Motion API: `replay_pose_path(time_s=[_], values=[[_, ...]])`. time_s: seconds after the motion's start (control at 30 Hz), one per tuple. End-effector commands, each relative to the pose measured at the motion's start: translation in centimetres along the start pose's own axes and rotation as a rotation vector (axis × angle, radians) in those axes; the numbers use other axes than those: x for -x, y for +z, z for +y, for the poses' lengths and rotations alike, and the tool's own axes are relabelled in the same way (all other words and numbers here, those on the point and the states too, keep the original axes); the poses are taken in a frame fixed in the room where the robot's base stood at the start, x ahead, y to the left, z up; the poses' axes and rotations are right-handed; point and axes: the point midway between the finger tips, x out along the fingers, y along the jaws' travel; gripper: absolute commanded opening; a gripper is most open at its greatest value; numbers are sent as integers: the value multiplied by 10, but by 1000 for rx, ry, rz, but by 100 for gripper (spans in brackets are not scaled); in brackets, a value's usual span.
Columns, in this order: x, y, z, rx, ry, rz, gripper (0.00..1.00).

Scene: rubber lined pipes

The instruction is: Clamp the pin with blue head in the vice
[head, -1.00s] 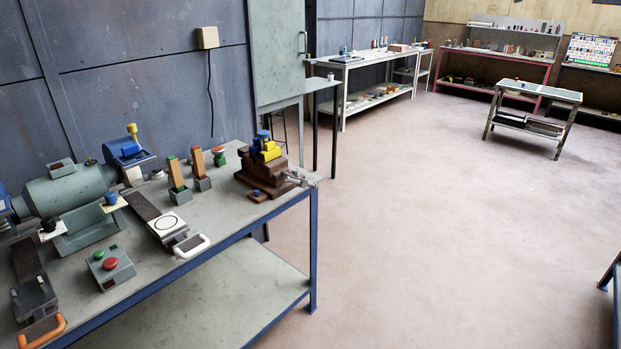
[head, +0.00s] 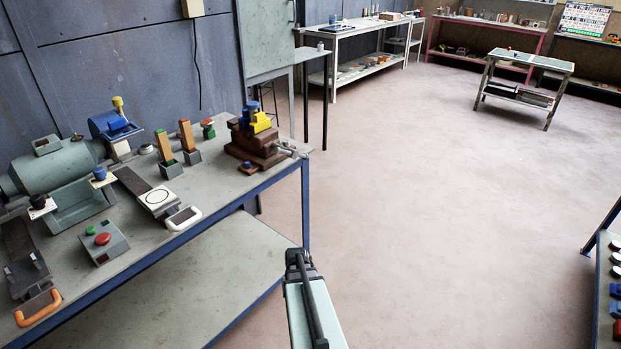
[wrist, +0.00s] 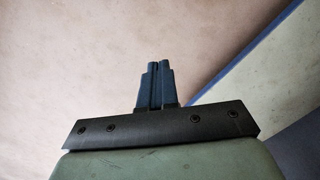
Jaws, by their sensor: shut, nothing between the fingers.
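The vice (head: 258,150) is a brown block with yellow and blue parts on top. It stands at the far right end of the grey workbench in the head view. A small piece with a blue top (head: 247,165) sits on a dark base in front of the vice; I cannot tell whether it is the pin. My gripper (head: 297,256) is at the bottom middle of the head view, by the bench's right side and apart from the vice. In the wrist view its dark fingers (wrist: 156,84) are together, with nothing between them.
The workbench (head: 222,195) also bears a grey-green grinder (head: 58,172), two orange upright blocks, a box with red and green buttons (head: 104,241) and handled plates. Another bench with blue items (head: 615,287) is at the right edge. The floor between is clear.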

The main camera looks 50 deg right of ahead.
Motion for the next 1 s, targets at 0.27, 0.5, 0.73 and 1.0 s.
replay_pose_path(time_s=[0.27,0.5,0.73,1.0], values=[[79,-88,71,-167,-88,149,0],[160,-146,138,-284,-179,274,0],[252,-191,199,-340,-282,397,0],[364,-232,241,-299,-421,531,0]])
